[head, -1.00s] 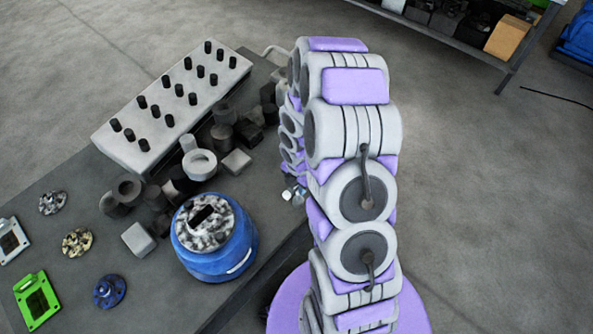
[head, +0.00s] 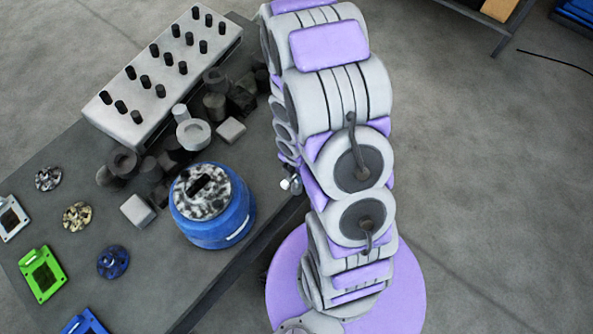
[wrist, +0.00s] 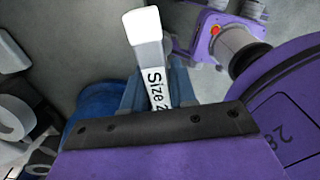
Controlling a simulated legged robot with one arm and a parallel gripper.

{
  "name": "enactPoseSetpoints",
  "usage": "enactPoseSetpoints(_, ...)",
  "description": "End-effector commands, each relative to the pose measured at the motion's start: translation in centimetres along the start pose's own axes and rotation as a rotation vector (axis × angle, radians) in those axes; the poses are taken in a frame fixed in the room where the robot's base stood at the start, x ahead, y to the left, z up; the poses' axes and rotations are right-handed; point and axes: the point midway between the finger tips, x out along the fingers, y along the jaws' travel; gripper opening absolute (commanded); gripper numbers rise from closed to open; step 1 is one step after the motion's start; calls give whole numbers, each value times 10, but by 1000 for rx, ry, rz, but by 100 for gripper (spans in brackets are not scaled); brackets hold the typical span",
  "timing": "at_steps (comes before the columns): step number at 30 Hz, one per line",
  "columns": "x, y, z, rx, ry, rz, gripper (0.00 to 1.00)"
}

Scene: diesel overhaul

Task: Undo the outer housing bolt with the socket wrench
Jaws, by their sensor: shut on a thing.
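A tool with a white end and a strip printed "Size 2…" (wrist: 153,72), seemingly the socket wrench, is held in my gripper (wrist: 157,92) in the wrist view. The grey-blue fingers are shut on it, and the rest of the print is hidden. A blue round housing (head: 213,232) with a mottled grey top and a dark slot stands on the table in the head view. Blue surface, likely this housing, shows behind the fingers in the wrist view (wrist: 95,104). In the head view my arm hides most of the gripper, right of the housing. I cannot make out the outer housing bolt.
The dark table (head: 160,290) holds a pale block with several black pegs (head: 165,75), grey sockets and cylinders (head: 193,134), small round flanges (head: 113,262) and a green frame (head: 41,274). A shelf (head: 480,15) stands at the far right.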

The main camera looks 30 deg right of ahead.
Motion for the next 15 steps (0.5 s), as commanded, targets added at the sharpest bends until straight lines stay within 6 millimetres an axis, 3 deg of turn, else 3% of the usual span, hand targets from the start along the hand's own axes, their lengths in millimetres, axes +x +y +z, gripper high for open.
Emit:
enactPoseSetpoints(5, 0, 0, 0, 0, 0, 0, 0)
enactPoseSetpoints(15, 0, 0, 0, 1, 0, 0, 0)
